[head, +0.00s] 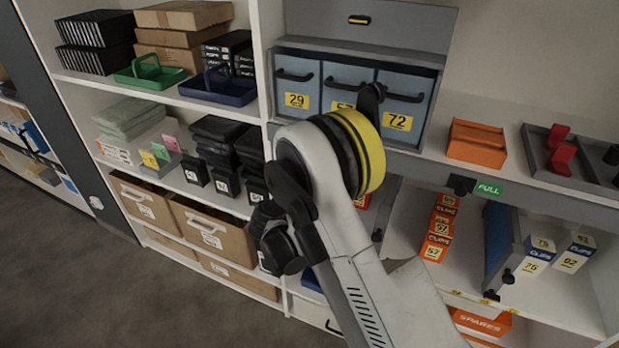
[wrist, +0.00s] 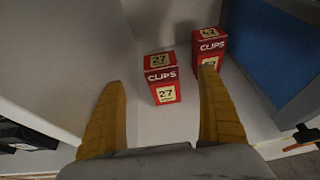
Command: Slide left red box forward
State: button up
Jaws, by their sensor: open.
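In the wrist view two red CLIPS boxes stand on a white shelf. The left red box (wrist: 162,82), with a yellow 27 label, stands upright nearer to me. The right red box (wrist: 208,42) stands farther back, its lower part partly covered by my right finger. My gripper (wrist: 160,76) is open, its yellow fingers spread, with the left red box showing between them and nothing held. I cannot tell whether the fingers touch either box.
A grey wall (wrist: 62,55) borders the left side of the wrist view, and a blue panel (wrist: 271,50) stands at the right. In the head view blue drawers (head: 297,90) sit above, and blue-and-white boxes (head: 540,252) stand right of a blue divider (head: 499,240).

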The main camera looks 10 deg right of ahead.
jog(key=b+x, duration=0.3)
jog(key=x, duration=0.6)
jog(key=shift+d, duration=0.15)
jog(key=shift+x, duration=0.75)
jog(key=shift+r, duration=0.1)
jog(key=c, duration=1.4)
